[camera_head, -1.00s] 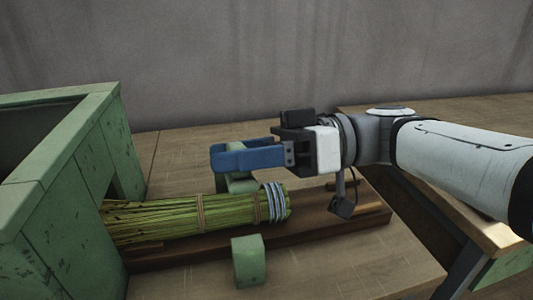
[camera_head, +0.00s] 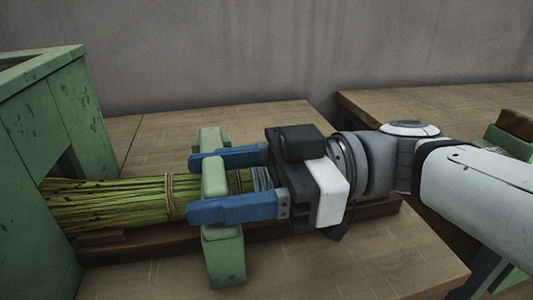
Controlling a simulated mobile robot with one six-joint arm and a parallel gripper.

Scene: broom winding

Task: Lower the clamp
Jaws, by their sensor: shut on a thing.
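The green clamp (camera_head: 215,180) lies across the straw bundle (camera_head: 110,202), with its raised middle part over the bundle and its near end on the near side. My gripper (camera_head: 212,184) reaches in from the right. Its two blue fingers lie on the far and near sides of the clamp's raised part, and it is shut on the clamp. The inner finger faces are partly hidden. Pale wire (camera_head: 262,178) is wound round the bundle's right end, mostly hidden behind my gripper.
A green wooden box frame (camera_head: 45,150) stands at the left, and the bundle runs into its opening. A dark wooden board (camera_head: 160,247) lies under the bundle. Bare table (camera_head: 330,275) shows in front. A second table (camera_head: 440,103) stands at the right.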

